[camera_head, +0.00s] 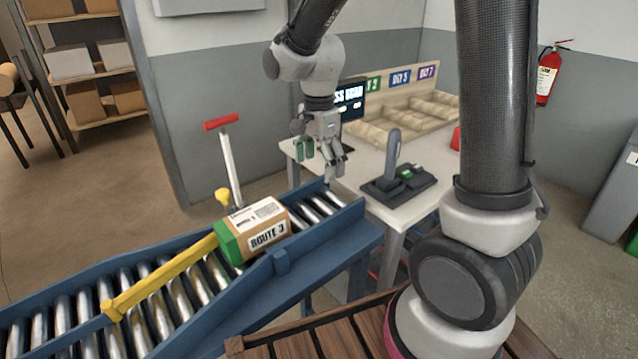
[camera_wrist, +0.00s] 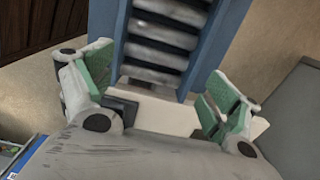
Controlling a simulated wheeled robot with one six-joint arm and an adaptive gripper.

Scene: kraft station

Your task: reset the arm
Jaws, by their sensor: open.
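My gripper (camera_head: 322,152) hangs in the air above the far end of the blue roller conveyor (camera_head: 328,262), close to the near left corner of the white table (camera_head: 398,213). Its green-padded fingers are spread apart with nothing between them. In the wrist view my gripper (camera_wrist: 160,100) is also open and empty. The end of the conveyor (camera_wrist: 208,45) and a strip of the white table (camera_wrist: 172,115) show past the fingers. My arm comes down from the top of the head view to the gripper.
A brown parcel (camera_head: 272,213) with a green end and a "ROUTE 3" label lies on the rollers by a yellow bar (camera_head: 160,278). A red-handled lever (camera_head: 229,160) stands behind. The table holds a dark device (camera_head: 397,185), a screen (camera_head: 350,98) and a sorting bin (camera_head: 415,115).

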